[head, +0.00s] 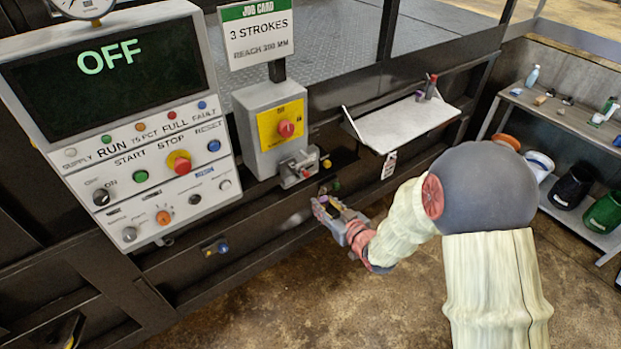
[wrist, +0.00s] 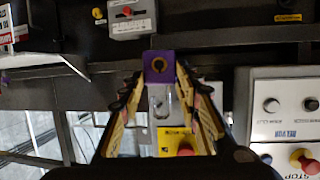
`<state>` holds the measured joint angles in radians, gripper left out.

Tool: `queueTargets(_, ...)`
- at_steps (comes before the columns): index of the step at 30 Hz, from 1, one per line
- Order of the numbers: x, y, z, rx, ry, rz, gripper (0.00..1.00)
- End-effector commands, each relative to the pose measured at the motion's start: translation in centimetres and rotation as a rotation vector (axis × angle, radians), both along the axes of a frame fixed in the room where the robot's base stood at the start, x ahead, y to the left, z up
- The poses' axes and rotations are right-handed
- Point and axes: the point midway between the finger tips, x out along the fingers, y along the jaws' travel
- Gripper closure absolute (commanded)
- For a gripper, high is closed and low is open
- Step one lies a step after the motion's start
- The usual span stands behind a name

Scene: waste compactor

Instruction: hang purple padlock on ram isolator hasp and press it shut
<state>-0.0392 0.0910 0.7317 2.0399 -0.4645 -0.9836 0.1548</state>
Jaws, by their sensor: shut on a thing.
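The purple padlock (wrist: 157,62) is between the fingertips of my gripper (wrist: 157,78) in the wrist view, its round brass part facing the camera. Grey metal (wrist: 160,100) shows directly below its body; I cannot tell whether this is shackle or hasp. In the head view my gripper (head: 334,212) is below and right of the ram isolator (head: 270,125), a grey box with a yellow plate and red knob. The metal hasp (head: 298,169) sticks out under that box, up and left of my gripper, apparently apart from it. The isolator's yellow plate also shows in the wrist view (wrist: 170,140).
The control panel (head: 150,130) reads OFF at left. A small shelf (head: 405,122) with a hanging tag (head: 389,165) is right of the isolator. A dark frame rail runs behind my gripper. The floor in front is clear.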

Motion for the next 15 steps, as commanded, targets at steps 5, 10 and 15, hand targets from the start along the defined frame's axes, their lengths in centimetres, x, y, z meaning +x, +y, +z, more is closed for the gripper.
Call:
queueTargets(5,0.4,2.7,4.2,-0.016,0.001,0.108,0.87)
queueTargets(10,0.4,3.8,5.2,-0.026,0.003,0.152,0.87)
queueTargets(15,0.4,3.9,5.2,-0.027,0.003,0.159,0.87)
